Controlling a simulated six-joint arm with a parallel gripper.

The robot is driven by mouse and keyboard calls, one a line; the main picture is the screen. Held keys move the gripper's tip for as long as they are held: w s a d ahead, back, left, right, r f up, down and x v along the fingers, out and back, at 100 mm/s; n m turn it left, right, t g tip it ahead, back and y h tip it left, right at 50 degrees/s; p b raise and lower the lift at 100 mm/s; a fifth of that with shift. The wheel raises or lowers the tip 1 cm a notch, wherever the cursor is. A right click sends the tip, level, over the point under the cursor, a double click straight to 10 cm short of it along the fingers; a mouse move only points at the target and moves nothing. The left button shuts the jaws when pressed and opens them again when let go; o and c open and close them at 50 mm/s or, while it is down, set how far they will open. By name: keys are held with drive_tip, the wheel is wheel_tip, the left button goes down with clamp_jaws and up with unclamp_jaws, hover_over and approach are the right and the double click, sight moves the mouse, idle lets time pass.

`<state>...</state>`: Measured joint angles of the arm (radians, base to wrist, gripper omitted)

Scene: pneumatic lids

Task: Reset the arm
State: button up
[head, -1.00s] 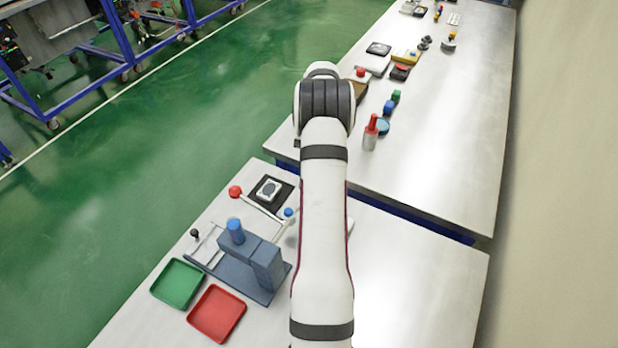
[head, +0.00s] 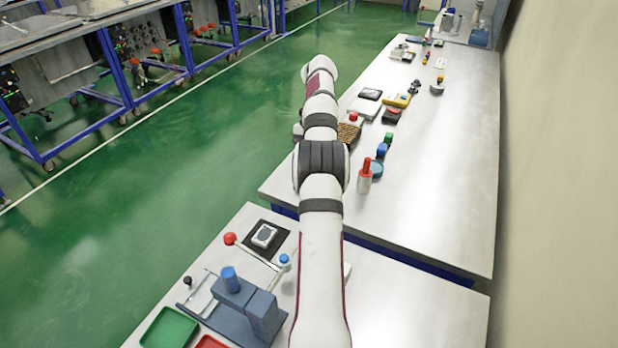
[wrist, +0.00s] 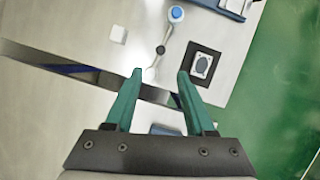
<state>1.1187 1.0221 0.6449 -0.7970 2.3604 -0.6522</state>
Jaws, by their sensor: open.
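My gripper (wrist: 160,80) shows in the wrist view with its two green fingers apart and nothing between them. It hangs above the gap between the two tables. In the head view my arm reaches forward over the near table, and its gripper end is hidden behind my own links. In the wrist view, a dark square pad with a grey-and-white device (wrist: 202,66) lies beyond the right fingertip. A blue-topped knob (wrist: 176,13) shows near the top. The same device (head: 265,236) and blue-topped knob (head: 284,260) show left of my arm in the head view.
On the near table (head: 400,310) stand a blue-grey press-like fixture (head: 250,305), a red-knobbed lever (head: 230,239), a green tray (head: 170,328) and a red tray (head: 212,343). The far table (head: 440,180) holds a red-topped cylinder (head: 365,175) and several small items. Its right side is clear.

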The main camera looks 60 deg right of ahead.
drive_tip(key=shift+d+r, duration=0.1)
drive_tip(key=shift+r, duration=0.2)
drive_tip(key=w+a+r+n, duration=0.3)
drive_tip(key=w+a+r, duration=0.3)
drive_tip(key=a, duration=0.5)
drive_tip(key=a+r+n+h, duration=0.2)
drive_tip(key=a+r+n, duration=0.15)
drive_tip(key=a, duration=1.25)
drive_tip(key=s+a+f+n, duration=0.1)
drive_tip(key=s+a+f, duration=0.2)
drive_tip(key=s+a, duration=0.4)
drive_tip(key=s+a+f+n, duration=0.2)
drive_tip(key=s+a+f, duration=0.2)
drive_tip(key=s+a, duration=0.4)
drive_tip(key=a, duration=0.3)
drive_tip(key=shift+s+t, duration=0.2)
drive_tip(key=shift+t, duration=0.2)
